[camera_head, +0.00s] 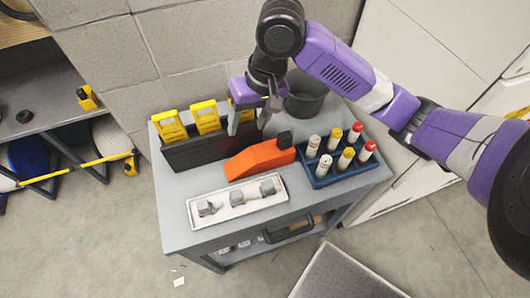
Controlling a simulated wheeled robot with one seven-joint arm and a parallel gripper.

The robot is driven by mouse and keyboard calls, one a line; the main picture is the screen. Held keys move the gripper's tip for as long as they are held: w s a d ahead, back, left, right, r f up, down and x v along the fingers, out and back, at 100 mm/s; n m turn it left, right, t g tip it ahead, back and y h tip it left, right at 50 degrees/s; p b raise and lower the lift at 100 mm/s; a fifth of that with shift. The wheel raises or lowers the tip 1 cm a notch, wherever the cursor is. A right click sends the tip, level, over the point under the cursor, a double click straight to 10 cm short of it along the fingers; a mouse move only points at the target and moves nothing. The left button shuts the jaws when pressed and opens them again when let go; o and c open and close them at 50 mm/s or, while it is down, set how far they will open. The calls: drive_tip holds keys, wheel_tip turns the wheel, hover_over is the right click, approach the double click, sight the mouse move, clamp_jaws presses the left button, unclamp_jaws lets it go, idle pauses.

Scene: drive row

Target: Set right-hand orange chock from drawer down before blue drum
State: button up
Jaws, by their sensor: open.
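My gripper (252,122) is open above the back of a grey cart (176,228), its fingers pointing down near a dark rack and an orange wedge-shaped object (258,160) with a black block at its right end. I cannot tell whether this object is a chock. It lies on the cart top, apart from the fingers as far as I can see. The cart front has a dark handle (290,231), perhaps of a drawer; no drawer contents show clearly. A blue round object (28,158) sits under the bench at the far left, partly cut off; I cannot tell whether it is the drum.
The cart top also carries the dark rack (195,152) with yellow cards, a white tray (238,209) of metal parts, a blue tray (345,175) of several capped bottles and a dark pot (305,98). A grey platform (345,277) lies at front right. Left floor is mostly clear.

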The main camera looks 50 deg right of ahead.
drive_tip(key=m+g+h, duration=0.1)
drive_tip(key=g+h, duration=0.1)
hover_over(286, 135)
drive_tip(key=shift+w+a, duration=0.2)
drive_tip(key=shift+w, duration=0.2)
drive_tip(key=shift+s+d+f, duration=0.15)
drive_tip(key=shift+f, duration=0.15)
drive_tip(key=shift+s+f+p, duration=0.2)
drive_tip(key=shift+f+p, duration=0.55)
drive_tip(key=shift+f, duration=2.9)
clamp_jaws()
drive_tip(key=shift+r, duration=0.1)
